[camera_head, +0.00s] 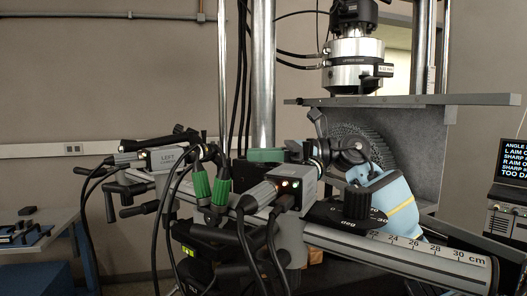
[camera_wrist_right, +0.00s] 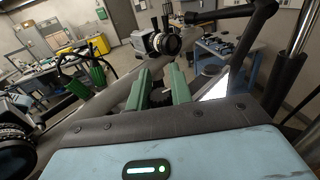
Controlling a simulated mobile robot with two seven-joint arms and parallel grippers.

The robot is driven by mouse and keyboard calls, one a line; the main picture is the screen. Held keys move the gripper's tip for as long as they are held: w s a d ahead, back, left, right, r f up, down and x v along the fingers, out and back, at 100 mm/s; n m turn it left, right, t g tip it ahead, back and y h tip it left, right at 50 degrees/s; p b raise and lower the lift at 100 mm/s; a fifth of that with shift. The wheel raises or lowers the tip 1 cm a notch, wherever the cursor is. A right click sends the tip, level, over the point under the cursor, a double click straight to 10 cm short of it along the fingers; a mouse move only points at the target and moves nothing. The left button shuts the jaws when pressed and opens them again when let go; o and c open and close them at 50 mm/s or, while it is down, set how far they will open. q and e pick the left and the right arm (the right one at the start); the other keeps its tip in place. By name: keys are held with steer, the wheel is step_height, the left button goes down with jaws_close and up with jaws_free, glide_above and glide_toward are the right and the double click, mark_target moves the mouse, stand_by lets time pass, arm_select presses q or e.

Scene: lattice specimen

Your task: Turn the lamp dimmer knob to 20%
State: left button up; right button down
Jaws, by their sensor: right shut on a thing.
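My right gripper (camera_wrist_right: 160,92) shows two green fingers in the right wrist view, closed on a small dark thing between them. I take that to be the lamp dimmer knob (camera_wrist_right: 161,96), but the fingers hide most of it and its setting cannot be read. In the head view the gripper's light-blue body (camera_head: 388,203) is at the right of the rig, behind the scaled rail; its fingertips are not clear there. A black dial marked "deg" (camera_head: 352,221) sits on the rail to its left. My left gripper is not in view.
The scaled rail (camera_head: 425,258) crosses the front. A camera marked LEFT (camera_head: 167,157) and another camera box (camera_head: 292,183) with cables stand along it. A load cell (camera_head: 352,66) hangs above. A monitor (camera_head: 512,160) at right shows cut-off text including "TOO DA".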

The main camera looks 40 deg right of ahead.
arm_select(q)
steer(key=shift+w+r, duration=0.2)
arm_select(e)
steer(key=shift+g, duration=0.3)
steer(key=c, duration=1.3)
jaws_free()
steer(key=shift+o, duration=0.2)
steer(key=shift+s+d+f, duration=0.2)
steer(key=shift+s+d, duration=0.1)
steer(key=shift+d, duration=0.2)
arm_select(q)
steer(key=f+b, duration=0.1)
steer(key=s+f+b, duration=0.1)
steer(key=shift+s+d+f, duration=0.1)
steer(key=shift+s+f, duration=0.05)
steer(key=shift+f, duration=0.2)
arm_select(e)
steer(key=v, duration=0.6)
steer(key=shift+s+d, duration=0.25)
steer(key=shift+s, duration=0.05)
steer(key=shift+r, duration=0.1)
